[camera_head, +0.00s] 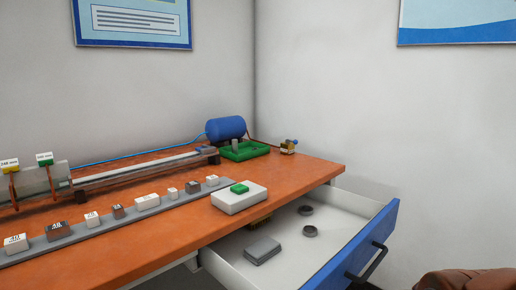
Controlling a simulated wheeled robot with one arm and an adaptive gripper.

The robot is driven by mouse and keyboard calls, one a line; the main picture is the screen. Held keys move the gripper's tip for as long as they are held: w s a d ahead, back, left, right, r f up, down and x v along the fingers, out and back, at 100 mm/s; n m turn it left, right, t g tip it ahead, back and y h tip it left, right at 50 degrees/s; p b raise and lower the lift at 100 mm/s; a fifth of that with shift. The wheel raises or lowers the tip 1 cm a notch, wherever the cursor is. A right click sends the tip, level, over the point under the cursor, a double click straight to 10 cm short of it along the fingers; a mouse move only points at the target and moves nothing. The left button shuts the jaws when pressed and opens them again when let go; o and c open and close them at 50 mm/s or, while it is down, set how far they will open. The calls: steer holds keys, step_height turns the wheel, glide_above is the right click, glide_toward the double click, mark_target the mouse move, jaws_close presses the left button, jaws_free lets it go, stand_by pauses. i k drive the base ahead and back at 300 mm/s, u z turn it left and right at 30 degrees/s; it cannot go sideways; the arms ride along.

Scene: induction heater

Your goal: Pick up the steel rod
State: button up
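No gripper of mine shows in this view. I cannot tell for certain which thing is the steel rod. A short grey upright cylinder (235,145) stands at the green tray (257,152) near the back right of the orange table. A long pale grey bar (140,171) runs along a rail-like apparatus at the back of the table. Either could be the rod; the view is too small to tell.
The orange table (150,245) bears a grey strip with several labelled blocks and a white box with a green button (240,196). A blue tank (226,128) stands behind. An open white drawer (345,214) with a blue front juts out, holding two dark rings and a grey block.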

mark_target(234, 141)
steer(key=z, duration=1.35)
steer(key=i, duration=2.3)
steer(key=u, duration=3.85)
